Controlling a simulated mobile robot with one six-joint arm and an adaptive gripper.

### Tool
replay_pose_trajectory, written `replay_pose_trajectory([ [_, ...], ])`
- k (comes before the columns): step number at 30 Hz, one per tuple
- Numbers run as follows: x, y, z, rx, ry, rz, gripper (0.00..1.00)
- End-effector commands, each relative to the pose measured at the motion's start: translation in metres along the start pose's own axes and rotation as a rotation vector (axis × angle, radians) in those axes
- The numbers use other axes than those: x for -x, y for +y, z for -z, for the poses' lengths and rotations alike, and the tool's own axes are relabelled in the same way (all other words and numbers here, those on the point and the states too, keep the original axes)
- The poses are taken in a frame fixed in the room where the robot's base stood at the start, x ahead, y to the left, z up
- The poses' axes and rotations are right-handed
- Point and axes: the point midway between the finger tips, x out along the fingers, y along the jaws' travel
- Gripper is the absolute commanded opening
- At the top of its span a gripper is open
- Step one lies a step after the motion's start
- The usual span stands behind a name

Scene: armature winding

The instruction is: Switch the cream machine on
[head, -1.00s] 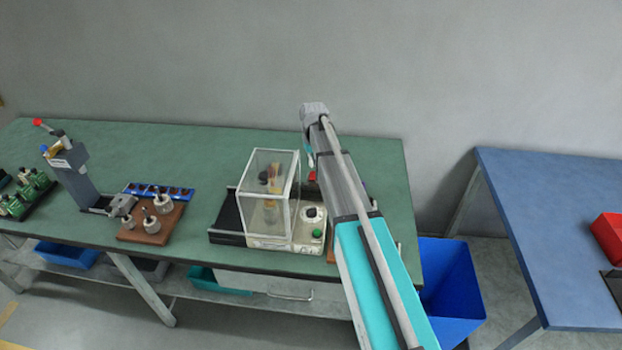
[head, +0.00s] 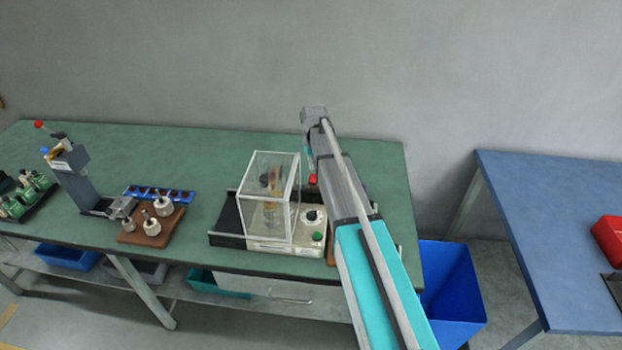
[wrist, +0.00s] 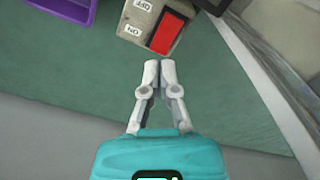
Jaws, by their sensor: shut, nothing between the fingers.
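The cream machine (head: 262,244) stands on the green bench, with a clear guard box (head: 270,205) over it, a dark round knob (head: 313,215) and a green button (head: 318,236). In the wrist view a beige switch box (wrist: 140,14) carries a red rocker (wrist: 168,33) and labels OFF and ON, with ON on the side nearer my fingers. My gripper (wrist: 160,64) is shut and empty, its fingertips just short of the box in that picture. I cannot tell its height above the bench. In the head view my arm hides the fingers.
A purple tray (wrist: 68,8) lies near the switch box. Left on the bench (head: 95,150) are a wooden block (head: 152,235) with metal parts, a blue rack (head: 160,192) and a grey press (head: 75,180). A blue bin (head: 455,290) stands between the bench and a blue table (head: 540,200).

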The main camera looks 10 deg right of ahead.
Motion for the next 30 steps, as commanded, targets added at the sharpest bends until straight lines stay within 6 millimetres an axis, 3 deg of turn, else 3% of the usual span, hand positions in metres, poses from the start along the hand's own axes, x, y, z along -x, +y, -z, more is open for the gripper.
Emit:
replay_pose_trajectory([
  [30, -0.0056, 0.0012, -0.0003, -0.001, 0.000, 0.000, 0.00],
])
